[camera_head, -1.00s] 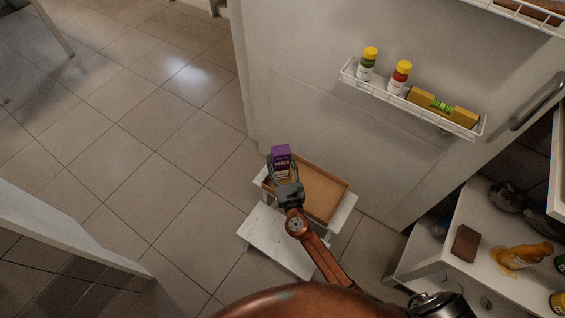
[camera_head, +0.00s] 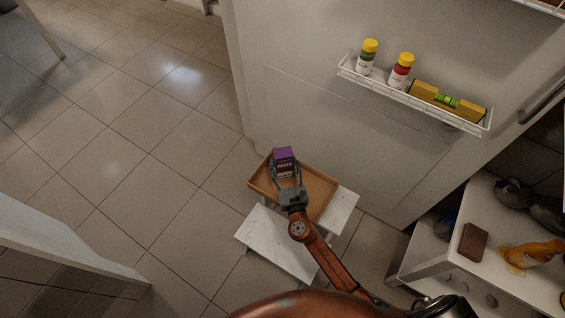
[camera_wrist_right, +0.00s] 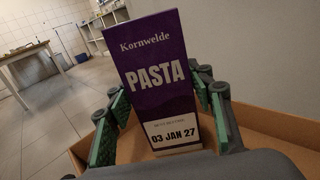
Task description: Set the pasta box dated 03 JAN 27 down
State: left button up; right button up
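The purple pasta box (camera_head: 284,160) stands roughly upright at the back left end of a shallow brown tray (camera_head: 318,200). In the right wrist view the same box (camera_wrist_right: 155,70) shows "PASTA" and a white label reading 03 JAN 27, leaning slightly in the picture. My right gripper (camera_head: 287,180) has a finger on each side of it. My left gripper is not in view.
The tray rests on a white step stool (camera_head: 343,208) and overhangs its left side. A white door with a wire rack (camera_head: 410,98) of jars stands behind. At right, a shelf (camera_head: 490,280) holds a brown block and an orange bottle.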

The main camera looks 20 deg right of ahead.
jog(key=o, duration=0.4)
jog(key=shift+w+a+r, duration=0.1)
jog(key=shift+a+r, duration=0.05)
jog(key=shift+c, duration=0.2)
jog(key=shift+s, duration=0.35)
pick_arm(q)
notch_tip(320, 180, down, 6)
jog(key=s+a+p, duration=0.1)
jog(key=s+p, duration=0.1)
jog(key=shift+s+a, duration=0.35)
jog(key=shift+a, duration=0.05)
pick_arm(e)
jog(key=s, duration=0.3)
jog(key=s+a, duration=0.1)
jog(key=s, duration=0.7)
jog(key=shift+s+a+r, duration=0.1)
jog(key=shift+a, duration=0.1)
jog(key=shift+d, duration=0.1)
